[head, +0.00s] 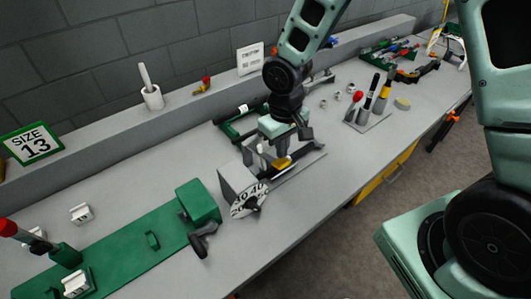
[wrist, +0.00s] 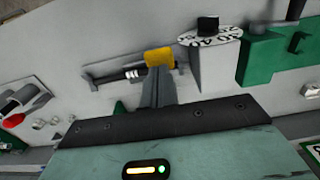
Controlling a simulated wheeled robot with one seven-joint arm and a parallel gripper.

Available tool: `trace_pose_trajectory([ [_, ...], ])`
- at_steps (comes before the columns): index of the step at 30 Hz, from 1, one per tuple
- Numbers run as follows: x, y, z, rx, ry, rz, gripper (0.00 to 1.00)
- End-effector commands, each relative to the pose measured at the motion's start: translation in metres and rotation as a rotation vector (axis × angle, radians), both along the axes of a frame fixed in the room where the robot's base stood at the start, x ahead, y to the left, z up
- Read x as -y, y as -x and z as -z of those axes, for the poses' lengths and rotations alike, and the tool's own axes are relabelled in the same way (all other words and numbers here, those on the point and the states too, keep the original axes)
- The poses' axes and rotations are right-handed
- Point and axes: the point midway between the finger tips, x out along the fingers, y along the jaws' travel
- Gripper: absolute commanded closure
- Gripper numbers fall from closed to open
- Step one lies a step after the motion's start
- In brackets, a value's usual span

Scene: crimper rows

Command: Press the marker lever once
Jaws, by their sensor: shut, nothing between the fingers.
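A yellow block (head: 282,163), which looks like the pad of the marker lever, sits on a small bench device beside a grey block with a white numbered dial (head: 247,203). The yellow block also shows in the wrist view (wrist: 159,57), with a dark rod (wrist: 120,75) running left from it. My gripper (head: 272,157) is shut and empty, pointing down over this device. In the wrist view its fingertips (wrist: 158,78) end right at the yellow block's near edge. I cannot tell whether they touch it. The dial (wrist: 212,36) is to the right there. My fingers hide part of the device.
A green clamp bench (head: 130,245) with a dark handle lies at the front left. A green frame (head: 240,122) is behind my gripper. Screwdriver-like tools (head: 372,95) stand in a holder to the right. A raised ledge with a SIZE 13 sign (head: 32,143) runs along the back.

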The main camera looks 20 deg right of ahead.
Motion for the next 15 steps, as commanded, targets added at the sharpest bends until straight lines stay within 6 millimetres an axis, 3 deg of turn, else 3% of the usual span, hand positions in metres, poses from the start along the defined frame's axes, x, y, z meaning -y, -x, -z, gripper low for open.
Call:
trace_pose_trajectory([
  [15,0.0,0.0,0.017,0.0,0.0,-0.001,1.0],
])
